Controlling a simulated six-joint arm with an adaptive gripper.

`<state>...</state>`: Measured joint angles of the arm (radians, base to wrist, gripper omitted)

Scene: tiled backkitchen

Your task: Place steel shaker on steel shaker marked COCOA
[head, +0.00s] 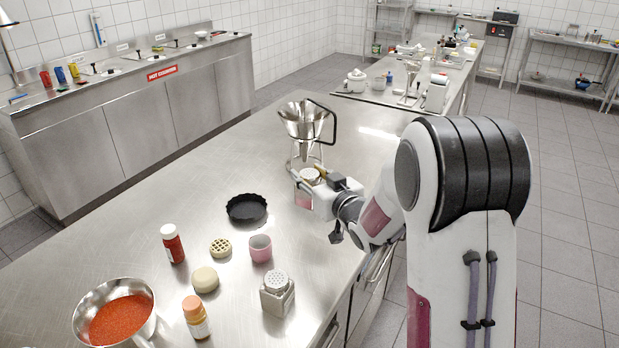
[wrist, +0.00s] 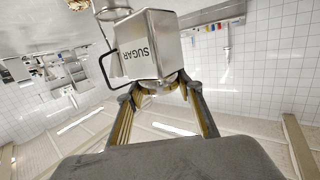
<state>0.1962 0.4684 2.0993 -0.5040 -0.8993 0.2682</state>
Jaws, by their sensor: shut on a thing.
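My gripper (head: 312,180) is shut on a steel shaker (wrist: 150,45) with a square body. The word SUGAR shows upside down on that shaker in the wrist view. In the head view, the held shaker's round lid (head: 310,174) shows between the fingers, beside the steel funnel; its height above the counter is hard to tell. Another square steel shaker (head: 277,293) with a perforated dome lid stands upright at the near right of the counter, apart from my gripper. No COCOA marking is readable on any face I see.
A steel funnel (head: 303,120) with a black handle stands just behind my gripper. Near the standing shaker are a pink cup (head: 260,248), orange-capped bottle (head: 196,317), red bottle (head: 173,244), black fluted tin (head: 247,208) and pan of red powder (head: 80,318). The counter's left middle is clear.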

